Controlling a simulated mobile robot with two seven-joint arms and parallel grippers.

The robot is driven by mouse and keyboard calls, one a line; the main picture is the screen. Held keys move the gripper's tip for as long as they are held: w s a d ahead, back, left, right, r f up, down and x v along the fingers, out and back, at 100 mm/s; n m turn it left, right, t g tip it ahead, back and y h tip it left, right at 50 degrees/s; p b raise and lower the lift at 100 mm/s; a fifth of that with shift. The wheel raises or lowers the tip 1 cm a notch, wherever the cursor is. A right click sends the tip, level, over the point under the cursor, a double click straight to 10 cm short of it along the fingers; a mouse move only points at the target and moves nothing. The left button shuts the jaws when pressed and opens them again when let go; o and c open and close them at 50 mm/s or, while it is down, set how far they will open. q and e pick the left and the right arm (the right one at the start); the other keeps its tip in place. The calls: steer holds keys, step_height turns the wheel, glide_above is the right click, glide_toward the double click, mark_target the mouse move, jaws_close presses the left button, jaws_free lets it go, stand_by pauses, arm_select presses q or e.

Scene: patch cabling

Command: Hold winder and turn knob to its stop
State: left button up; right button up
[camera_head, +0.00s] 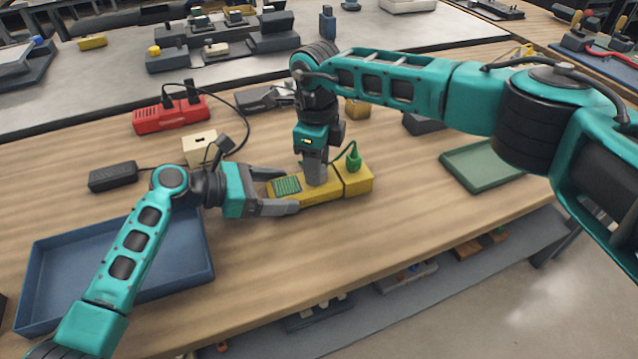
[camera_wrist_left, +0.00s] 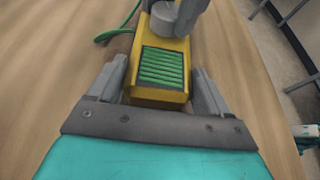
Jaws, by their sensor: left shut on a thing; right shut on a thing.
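The yellow winder (camera_head: 322,190) lies on the wooden table in the middle of the head view, with a green wound panel (camera_head: 287,186) near its left end. My left gripper (camera_head: 282,192) is shut on that left end, one finger along each side. In the left wrist view the winder (camera_wrist_left: 160,97) sits between the two fingers (camera_wrist_left: 160,85). My right gripper (camera_head: 316,170) points down from above, shut on the knob on the winder's top. The fingers mostly hide the knob in the head view; a grey round part of it shows in the left wrist view (camera_wrist_left: 168,18).
A green plug and cable (camera_head: 353,156) stand at the winder's right part. A blue tray (camera_head: 190,262) lies at the front left, a green tray (camera_head: 480,165) at the right. A red power strip (camera_head: 171,115), a black adapter (camera_head: 113,176) and a cream box (camera_head: 199,149) sit behind the left arm.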

steer(key=m, duration=0.5)
steer(key=shift+m, duration=2.1)
steer(key=o, duration=0.7)
steer(key=shift+r, duration=4.05)
